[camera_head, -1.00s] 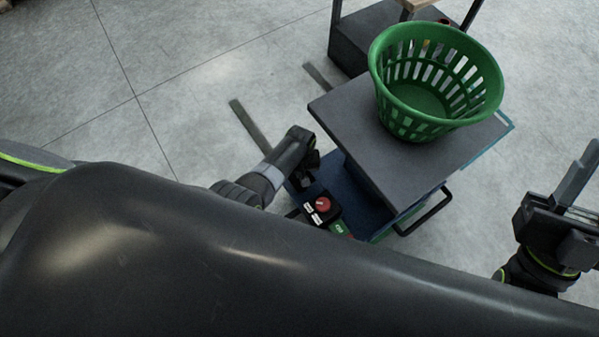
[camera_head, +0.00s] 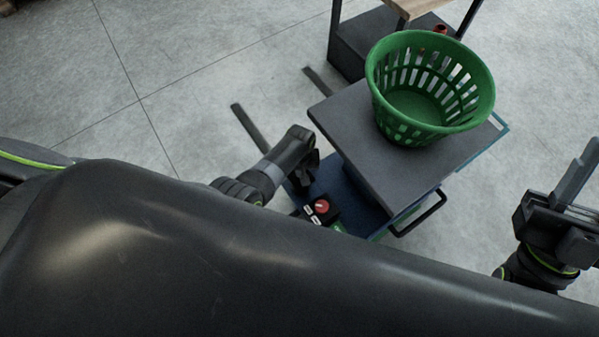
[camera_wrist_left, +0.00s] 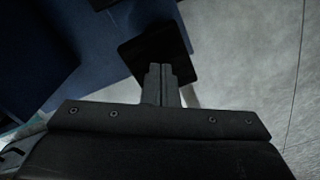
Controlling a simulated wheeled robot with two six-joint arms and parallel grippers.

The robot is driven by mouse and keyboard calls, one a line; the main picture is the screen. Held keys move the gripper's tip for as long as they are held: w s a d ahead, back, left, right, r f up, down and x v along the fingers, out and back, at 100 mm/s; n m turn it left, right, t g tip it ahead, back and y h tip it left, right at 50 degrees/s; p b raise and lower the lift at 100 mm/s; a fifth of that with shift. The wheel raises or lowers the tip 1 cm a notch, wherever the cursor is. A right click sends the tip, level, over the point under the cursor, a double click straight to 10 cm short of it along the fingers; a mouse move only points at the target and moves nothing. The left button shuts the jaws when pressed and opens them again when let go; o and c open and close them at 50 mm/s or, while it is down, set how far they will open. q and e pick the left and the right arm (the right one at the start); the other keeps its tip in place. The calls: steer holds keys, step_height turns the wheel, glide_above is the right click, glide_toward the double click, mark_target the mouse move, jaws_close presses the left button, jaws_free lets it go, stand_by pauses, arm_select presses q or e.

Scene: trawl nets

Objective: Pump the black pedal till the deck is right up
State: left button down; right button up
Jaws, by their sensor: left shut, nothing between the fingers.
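The lift cart's dark grey deck (camera_head: 350,125) stands above its blue base (camera_head: 345,185), with a gap between them. The black pedal (camera_wrist_left: 150,42) shows in the left wrist view, beside the blue base. My left gripper (camera_wrist_left: 159,72) is shut and empty. Its fingertips overlap the pedal in that view; I cannot tell whether they touch it. In the head view my left gripper (camera_head: 303,182) is low at the left end of the cart, partly hidden by its own wrist, and the pedal is hidden there. My right gripper (camera_head: 577,180) is at the right, away from the cart.
A green slotted basket (camera_head: 430,95) stands on the deck. A black control box with a red knob (camera_head: 321,206) is at the cart's near end. A black handle loop (camera_head: 425,215) sticks out right. A dark shelf unit (camera_head: 352,48) stands behind. Floor at left is mostly clear.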

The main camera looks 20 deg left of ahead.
arm_select(q)
steer(key=shift+f, duration=0.1)
step_height(320, 180, down, 3)
steer(key=b, duration=0.3)
steer(key=shift+f, duration=0.15)
steer(key=shift+r+p, duration=1.75)
steer(key=shift+p, duration=0.1)
steer(key=shift+r, duration=0.1)
step_height(320, 180, up, 6)
steer(key=p, duration=0.6)
